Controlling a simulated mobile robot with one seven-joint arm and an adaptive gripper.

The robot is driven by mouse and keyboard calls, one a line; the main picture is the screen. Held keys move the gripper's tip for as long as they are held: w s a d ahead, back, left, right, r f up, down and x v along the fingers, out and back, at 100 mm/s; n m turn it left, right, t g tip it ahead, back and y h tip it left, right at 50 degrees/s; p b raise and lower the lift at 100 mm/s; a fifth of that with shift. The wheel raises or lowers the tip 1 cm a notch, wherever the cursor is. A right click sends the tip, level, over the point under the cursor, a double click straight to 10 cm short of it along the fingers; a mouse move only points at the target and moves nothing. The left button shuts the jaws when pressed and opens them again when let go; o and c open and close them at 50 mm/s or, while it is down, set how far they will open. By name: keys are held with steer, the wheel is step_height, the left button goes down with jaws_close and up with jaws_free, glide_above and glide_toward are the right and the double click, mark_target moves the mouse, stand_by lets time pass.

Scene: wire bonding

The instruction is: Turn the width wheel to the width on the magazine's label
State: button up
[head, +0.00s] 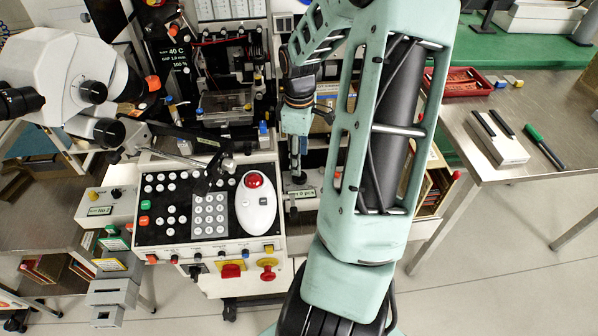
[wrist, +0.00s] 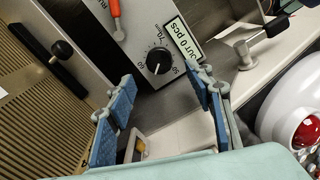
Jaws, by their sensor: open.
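In the head view my gripper (head: 296,172) hangs at the machine, right of the keypad panel, and the wheel is hidden. I cannot make out the magazine's label.
A display reading OUT 0 pcs (wrist: 188,42) sits right of the wheel. An orange-handled lever (wrist: 116,12) is at upper left, a ribbed brown block (wrist: 38,105) at left. A white trackball unit with a red ball (head: 255,203) stands left of my gripper in the head view.

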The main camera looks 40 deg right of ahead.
mark_target(300, 178)
step_height(300, 178, down, 6)
steer(key=shift+f+b, duration=0.2)
steer(key=shift+b, duration=0.15)
steer(key=c, duration=1.2)
steer(key=shift+o, duration=0.2)
steer(key=m, duration=0.4)
steer(key=shift+m+b, duration=0.75)
steer(key=shift+m, duration=1.95)
